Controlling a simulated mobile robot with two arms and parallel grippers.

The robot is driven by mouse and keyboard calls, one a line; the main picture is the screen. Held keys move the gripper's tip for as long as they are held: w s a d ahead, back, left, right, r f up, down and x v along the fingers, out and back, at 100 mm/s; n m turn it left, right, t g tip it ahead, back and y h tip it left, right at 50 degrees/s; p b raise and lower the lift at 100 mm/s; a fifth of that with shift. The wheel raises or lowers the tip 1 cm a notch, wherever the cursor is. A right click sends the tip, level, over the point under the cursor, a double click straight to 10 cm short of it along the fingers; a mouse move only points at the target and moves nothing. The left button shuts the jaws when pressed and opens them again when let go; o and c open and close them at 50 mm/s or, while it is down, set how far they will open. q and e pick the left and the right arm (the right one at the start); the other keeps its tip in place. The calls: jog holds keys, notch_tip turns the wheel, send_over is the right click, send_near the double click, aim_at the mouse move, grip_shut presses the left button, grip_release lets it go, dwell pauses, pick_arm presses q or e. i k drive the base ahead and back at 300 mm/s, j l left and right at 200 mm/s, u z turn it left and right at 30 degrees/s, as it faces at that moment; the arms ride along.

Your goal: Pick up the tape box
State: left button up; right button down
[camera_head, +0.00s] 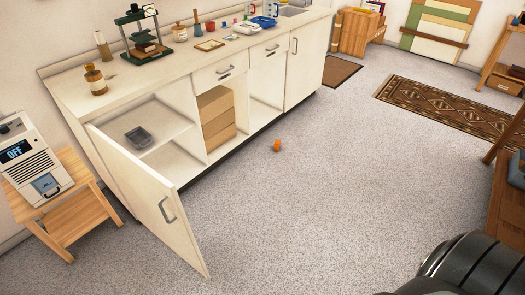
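I cannot tell for certain which thing is the tape box. A small dark grey open box (140,137) sits on a shelf inside the left cabinet, whose door (150,200) stands open. Tan cardboard boxes (216,118) are stacked in the open bay to its right. A small orange item (277,145) rests on the floor in front of the cabinets. Neither of my grippers shows. A black rounded part at the bottom right corner looks like part of my own body.
The white counter (150,78) holds a dark green press (143,38), brown bottles and small items. A wooden stool (62,215) with a white appliance (38,160) stands left of the open door. The grey floor in the middle is mostly clear. A patterned rug (445,105) lies beyond.

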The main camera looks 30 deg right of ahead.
aim_at(277, 145)
jog(key=i+l+z, duration=0.85)
jog(key=i, duration=0.15)
jog(key=i+l+z, duration=0.15)
jog(key=i+z, duration=0.3)
jog(key=i, duration=0.05)
